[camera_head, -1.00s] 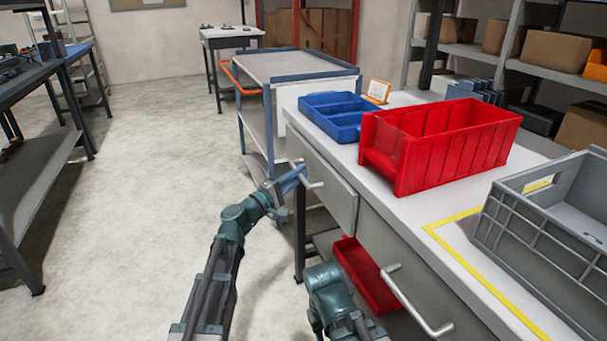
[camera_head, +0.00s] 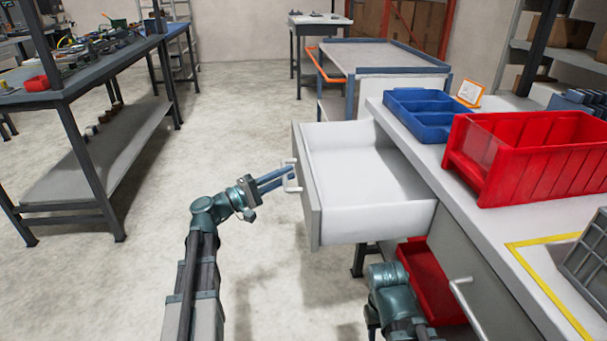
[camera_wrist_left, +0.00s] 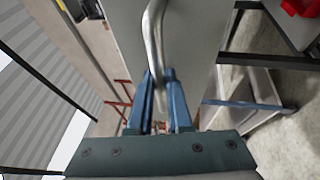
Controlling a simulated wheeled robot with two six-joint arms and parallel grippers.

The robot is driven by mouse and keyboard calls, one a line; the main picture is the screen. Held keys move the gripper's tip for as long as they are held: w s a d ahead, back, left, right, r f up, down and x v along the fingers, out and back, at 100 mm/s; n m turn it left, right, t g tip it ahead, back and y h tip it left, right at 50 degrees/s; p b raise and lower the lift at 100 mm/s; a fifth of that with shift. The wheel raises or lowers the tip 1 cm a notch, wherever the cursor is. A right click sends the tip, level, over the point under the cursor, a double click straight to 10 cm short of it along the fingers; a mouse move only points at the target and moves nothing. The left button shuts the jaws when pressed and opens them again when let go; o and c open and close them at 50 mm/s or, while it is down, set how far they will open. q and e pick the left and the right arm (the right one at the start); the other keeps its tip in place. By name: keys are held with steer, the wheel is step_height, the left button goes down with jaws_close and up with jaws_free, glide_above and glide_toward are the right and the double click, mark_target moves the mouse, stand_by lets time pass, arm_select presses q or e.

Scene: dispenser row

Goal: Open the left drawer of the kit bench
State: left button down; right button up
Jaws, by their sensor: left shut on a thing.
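The left drawer (camera_head: 365,185) of the kit bench (camera_head: 480,225) stands well out from the bench. Its white inside shows and looks empty. Its grey front carries a metal bar handle (camera_head: 291,176). My left gripper (camera_head: 288,176) is shut on that handle. In the left wrist view the handle (camera_wrist_left: 154,45) runs between the blue fingers (camera_wrist_left: 160,95). My right arm (camera_head: 395,300) shows at the bottom beside the bench; its gripper is not visible.
A second handle (camera_head: 468,308) sits on the bench front to the right. A red bin (camera_head: 525,155) and a blue tray (camera_head: 425,112) stand on the bench top. A red tray (camera_head: 430,280) is under the drawer. Open floor lies left of the drawer.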

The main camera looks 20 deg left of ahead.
arm_select(q)
steer(key=shift+s+a, duration=0.3)
steer(key=shift+a, duration=0.25)
steer(key=c, duration=0.8)
jaws_free()
steer(key=shift+c, duration=0.2)
steer(key=b+v, duration=0.2)
steer(key=v, duration=1.1)
steer(key=shift+s+a, duration=0.3)
steer(key=shift+f, duration=0.1)
